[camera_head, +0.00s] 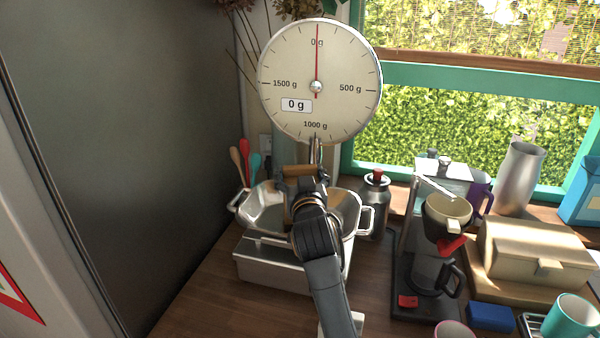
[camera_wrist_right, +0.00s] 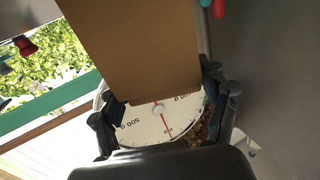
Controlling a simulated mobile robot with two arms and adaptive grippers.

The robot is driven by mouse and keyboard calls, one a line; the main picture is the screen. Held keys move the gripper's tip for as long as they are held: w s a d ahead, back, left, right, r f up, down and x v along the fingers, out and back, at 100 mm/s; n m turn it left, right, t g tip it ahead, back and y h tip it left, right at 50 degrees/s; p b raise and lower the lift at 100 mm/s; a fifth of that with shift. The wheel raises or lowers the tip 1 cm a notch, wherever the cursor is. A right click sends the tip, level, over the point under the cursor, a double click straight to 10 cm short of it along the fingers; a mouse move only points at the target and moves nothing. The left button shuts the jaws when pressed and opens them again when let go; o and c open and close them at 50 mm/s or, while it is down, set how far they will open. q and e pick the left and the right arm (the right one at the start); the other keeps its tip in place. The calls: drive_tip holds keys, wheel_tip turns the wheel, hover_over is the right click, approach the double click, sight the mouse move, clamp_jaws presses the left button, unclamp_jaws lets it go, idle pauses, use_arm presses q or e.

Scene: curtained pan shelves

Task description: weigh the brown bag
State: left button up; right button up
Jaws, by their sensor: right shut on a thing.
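The brown bag (camera_head: 298,171) is mostly hidden behind my right gripper (camera_head: 308,190) in the head view. In the right wrist view the brown bag (camera_wrist_right: 135,50) fills the upper middle, between the fingers of my right gripper (camera_wrist_right: 163,98), which is shut on it. The bag is at the metal pan (camera_head: 262,212) of the scale; I cannot tell whether it touches the pan. The scale's round dial (camera_head: 340,65) reads 0 g, with the red needle straight up. The dial also shows behind the bag in the right wrist view (camera_wrist_right: 150,128). My left gripper is not in view.
A dark steel flask (camera_head: 377,212) stands right of the pan. A coffee maker (camera_head: 430,270), a beige box (camera_head: 535,252) and cups (camera_head: 572,318) crowd the right counter. Coloured utensils (camera_head: 244,155) stand behind the pan. A grey panel (camera_head: 120,130) bounds the left.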

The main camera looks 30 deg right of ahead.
drive_tip(key=shift+f, duration=0.3)
drive_tip(key=shift+f+b, duration=0.3)
drive_tip(key=shift+f, duration=0.05)
idle(0.3)
drive_tip(key=o, duration=1.9)
drive_tip(key=shift+c, duration=0.2)
drive_tip(key=shift+f, duration=0.1)
drive_tip(key=v, duration=1.2)
clamp_jaws()
